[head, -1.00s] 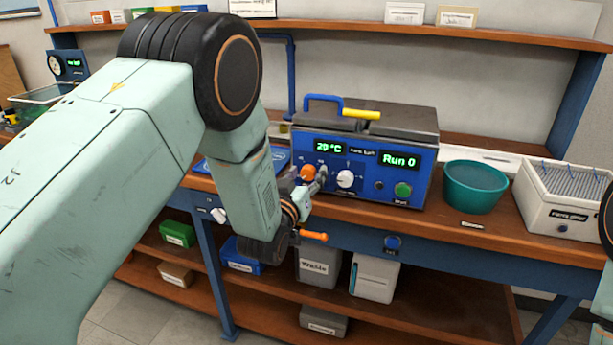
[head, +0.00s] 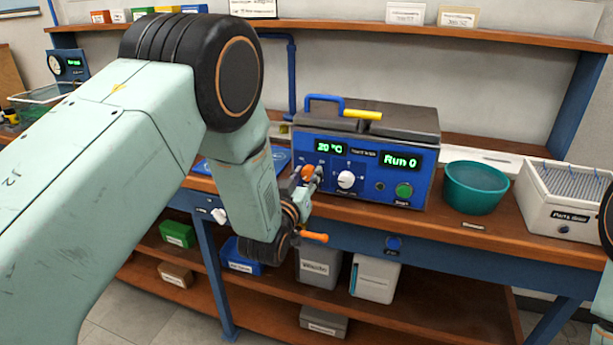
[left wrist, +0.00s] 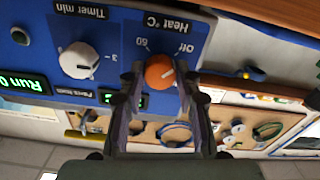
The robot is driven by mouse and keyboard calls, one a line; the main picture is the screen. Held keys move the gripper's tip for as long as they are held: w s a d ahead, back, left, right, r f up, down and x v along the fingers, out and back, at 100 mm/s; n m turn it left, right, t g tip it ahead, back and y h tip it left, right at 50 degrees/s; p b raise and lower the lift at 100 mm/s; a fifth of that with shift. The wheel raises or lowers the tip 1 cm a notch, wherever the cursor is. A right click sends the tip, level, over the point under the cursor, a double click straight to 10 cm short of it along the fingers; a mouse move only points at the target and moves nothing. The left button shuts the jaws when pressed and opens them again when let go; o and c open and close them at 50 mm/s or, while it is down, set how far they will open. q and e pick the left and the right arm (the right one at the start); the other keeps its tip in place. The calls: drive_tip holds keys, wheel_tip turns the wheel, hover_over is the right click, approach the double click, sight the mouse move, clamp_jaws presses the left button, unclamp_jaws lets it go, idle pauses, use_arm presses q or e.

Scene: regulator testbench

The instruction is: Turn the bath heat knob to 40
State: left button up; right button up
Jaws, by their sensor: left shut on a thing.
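The bath (head: 366,172) is a blue-fronted box with a grey lid on the bench. Its green displays read 20 °C and Run 0. The orange heat knob (head: 308,172) is at the left of its front, partly hidden by my left gripper (head: 311,182). In the left wrist view, which is upside down, my left gripper (left wrist: 160,82) is shut on the orange knob (left wrist: 159,71), one finger on each side. "Off" and "60" show on the dial beside it; the exact knob angle is hard to read. My right gripper is out of view.
A white timer knob (head: 346,180) and a green button (head: 404,190) are right of the heat knob. A teal bowl (head: 475,188) and a white rack box (head: 563,208) stand to the right. Bins sit on the lower shelf (head: 400,303).

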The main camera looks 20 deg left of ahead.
use_arm(q)
drive_tip(key=m, duration=0.8)
drive_tip(key=shift+d+m, duration=0.1)
drive_tip(key=shift+m, duration=0.2)
drive_tip(key=m, duration=0.5)
drive_tip(key=shift+b, duration=0.4)
drive_tip(key=shift+m, duration=2)
drive_tip(key=shift+w+r, duration=0.1)
drive_tip(key=o, duration=1.1)
drive_tip(key=shift+o, duration=0.2)
